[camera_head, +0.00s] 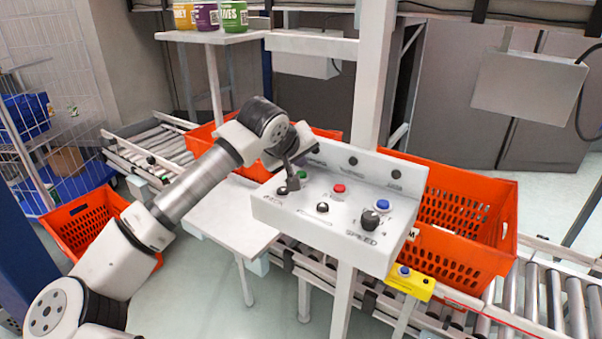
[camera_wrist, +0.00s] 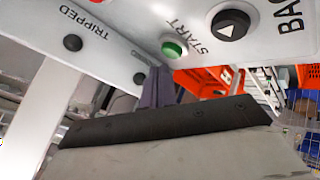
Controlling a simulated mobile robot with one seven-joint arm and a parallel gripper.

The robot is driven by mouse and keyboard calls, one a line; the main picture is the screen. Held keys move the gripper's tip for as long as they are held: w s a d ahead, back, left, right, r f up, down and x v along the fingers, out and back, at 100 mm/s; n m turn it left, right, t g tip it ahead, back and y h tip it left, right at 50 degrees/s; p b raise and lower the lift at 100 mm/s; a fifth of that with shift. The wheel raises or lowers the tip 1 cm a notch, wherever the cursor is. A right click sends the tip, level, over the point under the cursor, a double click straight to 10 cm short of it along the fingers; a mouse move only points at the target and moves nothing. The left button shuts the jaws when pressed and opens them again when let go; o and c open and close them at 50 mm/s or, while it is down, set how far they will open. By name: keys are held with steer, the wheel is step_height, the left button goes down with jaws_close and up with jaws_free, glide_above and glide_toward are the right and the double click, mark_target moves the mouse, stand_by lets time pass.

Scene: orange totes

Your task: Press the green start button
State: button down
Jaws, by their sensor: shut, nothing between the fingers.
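The green start button (camera_head: 302,174) sits on the sloped face of the white control panel (camera_head: 330,224). In the wrist view the green button (camera_wrist: 173,49) is beside the word START, next to a black button with a white arrow (camera_wrist: 230,25). My gripper (camera_head: 292,184) is over the left part of the panel, close to the green button. In the wrist view my gripper's fingers (camera_wrist: 158,84) are shut and empty, with their tips just below the green button in the picture. The button's face is uncovered there. I cannot tell whether the fingertips touch the panel.
The panel also has a red button (camera_head: 339,188), a blue button (camera_head: 383,205) and a black speed knob (camera_head: 370,219). Orange totes (camera_head: 462,262) stand on the roller conveyor behind it. A yellow box with a blue button (camera_head: 409,283) is below right. Jars (camera_head: 234,17) stand on a high shelf.

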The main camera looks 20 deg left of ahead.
steer(key=shift+f, duration=0.2)
steer(key=shift+f+b, duration=0.3)
steer(key=shift+b, duration=0.45)
